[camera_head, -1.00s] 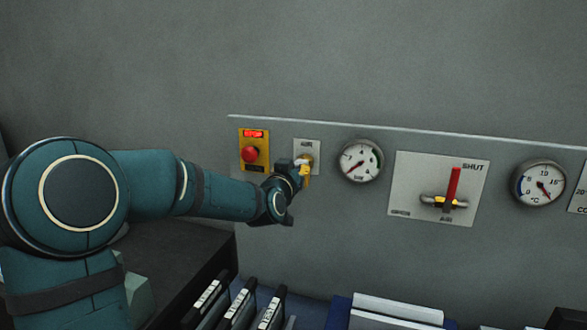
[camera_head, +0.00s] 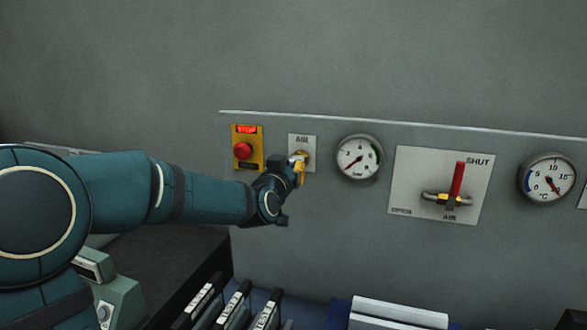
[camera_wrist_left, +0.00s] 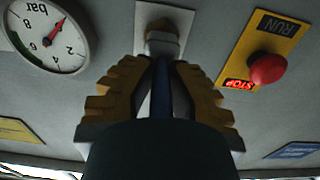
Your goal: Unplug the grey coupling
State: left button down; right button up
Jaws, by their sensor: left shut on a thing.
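The small AIR plate (camera_head: 309,141) is on the wall panel, with a pale fitting at its middle. My left gripper (camera_head: 299,169) is at this plate, with its yellow fingers shut around the grey coupling, which they mostly hide. In the left wrist view the left gripper's fingers (camera_wrist_left: 160,67) close in from both sides below the plate. A pale, brownish fitting (camera_wrist_left: 161,40) shows beyond the fingertips, against the plate. A dark bluish strip runs between the fingers. I cannot tell whether the coupling is apart from the fitting. My right gripper is not in view.
A red stop button (camera_head: 243,151) on a yellow plate is close left of the gripper. A pressure gauge (camera_head: 358,157) is close right. Further right are a red valve lever (camera_head: 457,180), upright at SHUT, and a temperature gauge (camera_head: 547,180). Binders (camera_head: 235,305) stand below.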

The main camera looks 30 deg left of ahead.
pick_arm(q)
jog(key=shift+s+f+b, duration=0.2)
jog(key=shift+f+b, duration=0.1)
jog(key=shift+b, duration=0.15)
jog(key=shift+s+d+r, duration=0.1)
jog(key=shift+s, duration=0.5)
jog(key=shift+r, duration=0.1)
